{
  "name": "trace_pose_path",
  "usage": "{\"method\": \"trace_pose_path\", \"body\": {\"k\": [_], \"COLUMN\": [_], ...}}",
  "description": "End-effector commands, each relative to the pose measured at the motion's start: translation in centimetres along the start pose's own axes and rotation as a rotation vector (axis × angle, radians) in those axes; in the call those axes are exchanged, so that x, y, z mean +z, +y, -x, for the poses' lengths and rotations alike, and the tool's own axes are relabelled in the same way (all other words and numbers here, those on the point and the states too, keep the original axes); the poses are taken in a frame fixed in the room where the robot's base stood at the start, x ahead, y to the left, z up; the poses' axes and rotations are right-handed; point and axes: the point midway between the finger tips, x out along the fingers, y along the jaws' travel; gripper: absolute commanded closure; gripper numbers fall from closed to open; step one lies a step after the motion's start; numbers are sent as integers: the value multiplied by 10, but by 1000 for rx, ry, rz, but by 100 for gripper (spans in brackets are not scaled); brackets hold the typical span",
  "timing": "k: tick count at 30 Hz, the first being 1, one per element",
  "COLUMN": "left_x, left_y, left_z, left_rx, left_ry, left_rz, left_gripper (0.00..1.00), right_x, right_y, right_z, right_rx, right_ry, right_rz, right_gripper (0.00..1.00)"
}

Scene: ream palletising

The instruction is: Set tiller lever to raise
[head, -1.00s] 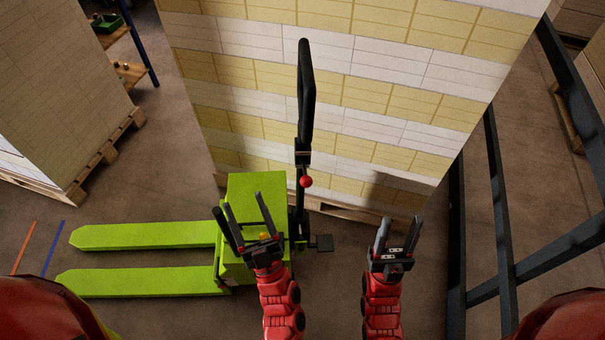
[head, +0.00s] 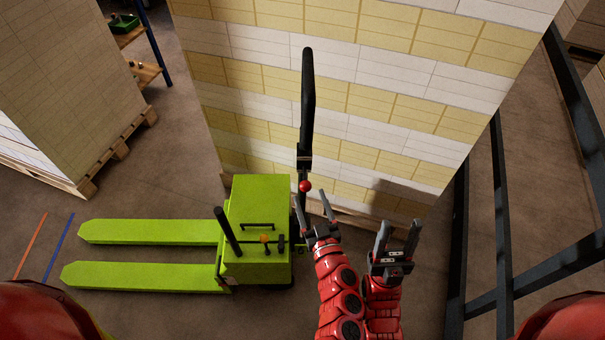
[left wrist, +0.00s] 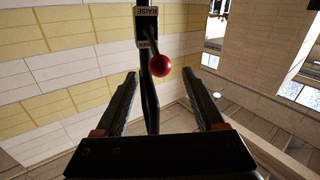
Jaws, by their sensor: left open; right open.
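The tiller lever's red ball knob (head: 305,186) sits on the dark upright tiller (head: 306,110) of the green pallet truck (head: 258,205). In the left wrist view the red knob (left wrist: 159,66) is ahead of the fingertips on a short stem, beside a dark plate with a label reading RAISE (left wrist: 146,12). A second label below it is partly hidden. My left gripper (head: 314,201) is open and empty, just below and right of the knob in the head view; I see no contact. My right gripper (head: 398,228) is open and empty, further right.
A tall stack of white and yellow reams (head: 350,100) on a pallet stands right behind the tiller. A dark metal frame (head: 497,215) is on the right. Another pallet stack (head: 60,90) stands at left. The truck's green forks (head: 150,232) point left.

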Motion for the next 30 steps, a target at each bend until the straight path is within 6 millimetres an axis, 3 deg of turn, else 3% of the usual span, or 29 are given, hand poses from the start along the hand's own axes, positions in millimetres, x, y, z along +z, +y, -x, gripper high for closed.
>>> {"method": "trace_pose_path", "body": {"k": [6,12,24,30], "left_x": [-5,-3,0,0], "left_y": [0,1,0,0], "left_z": [-51,-77,-84,-84], "left_rx": [0,0,0,0], "left_ry": [6,4,1,1], "left_rz": [0,1,1,1], "left_gripper": [29,29,29,63], "right_x": [-2,-3,-3,-3], "right_y": [1,1,1,1], "right_z": [-13,-18,-19,-19], "right_rx": [0,0,0,0], "right_ry": [0,0,0,0], "right_rz": [0,0,0,0], "right_gripper": [50,50,50,50]}}
